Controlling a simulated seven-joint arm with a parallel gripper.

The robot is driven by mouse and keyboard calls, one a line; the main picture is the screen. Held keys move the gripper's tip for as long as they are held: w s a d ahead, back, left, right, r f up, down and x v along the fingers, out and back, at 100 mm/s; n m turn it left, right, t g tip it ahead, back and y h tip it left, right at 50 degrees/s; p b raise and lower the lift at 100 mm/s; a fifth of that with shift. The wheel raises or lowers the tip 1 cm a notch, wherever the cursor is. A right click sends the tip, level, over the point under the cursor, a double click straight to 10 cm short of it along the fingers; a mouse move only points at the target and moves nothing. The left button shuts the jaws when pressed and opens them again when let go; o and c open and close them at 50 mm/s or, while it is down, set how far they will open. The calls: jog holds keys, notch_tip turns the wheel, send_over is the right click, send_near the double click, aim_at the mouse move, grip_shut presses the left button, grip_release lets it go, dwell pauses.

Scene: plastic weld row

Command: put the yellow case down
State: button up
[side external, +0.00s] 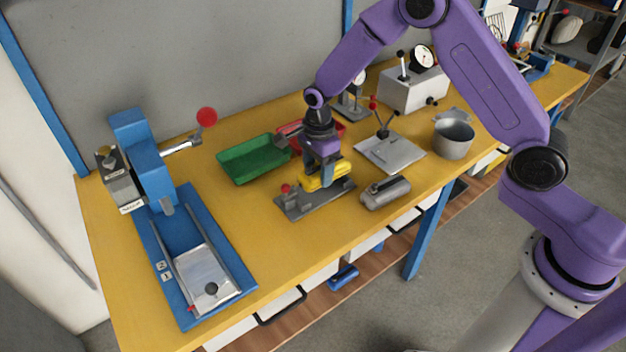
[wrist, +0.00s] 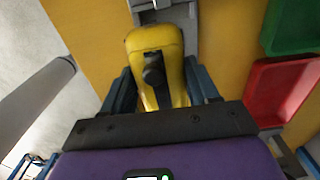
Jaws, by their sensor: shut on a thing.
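The yellow case (side external: 325,177) is in my gripper (side external: 324,172), over the right part of a grey metal fixture (side external: 298,204) on the yellow bench. In the wrist view, the yellow case (wrist: 154,48) lies between the two blue fingers of my gripper (wrist: 160,88), which are shut on its sides. A dark round part shows in an opening in the case. The grey fixture (wrist: 192,14) shows beyond and partly under the case. I cannot tell whether the case touches the fixture.
A green tray (side external: 252,160) and a red tray (side external: 335,128) stand behind the fixture. A grey cylindrical block (side external: 386,193) lies close to its right. A grey plate with a lever (side external: 390,153) and a metal pot (side external: 453,138) stand further right. A blue press (side external: 190,240) stands left. Bare bench lies between.

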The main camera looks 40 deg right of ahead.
jog(key=shift+w+a+f, duration=0.15)
jog(key=shift+w+f, duration=0.4)
jog(key=shift+f, duration=0.2)
jog(key=shift+w+f, duration=0.15)
jog(key=shift+f, duration=1.5)
jog(key=shift+f, duration=0.1)
jog(key=o, duration=1.1)
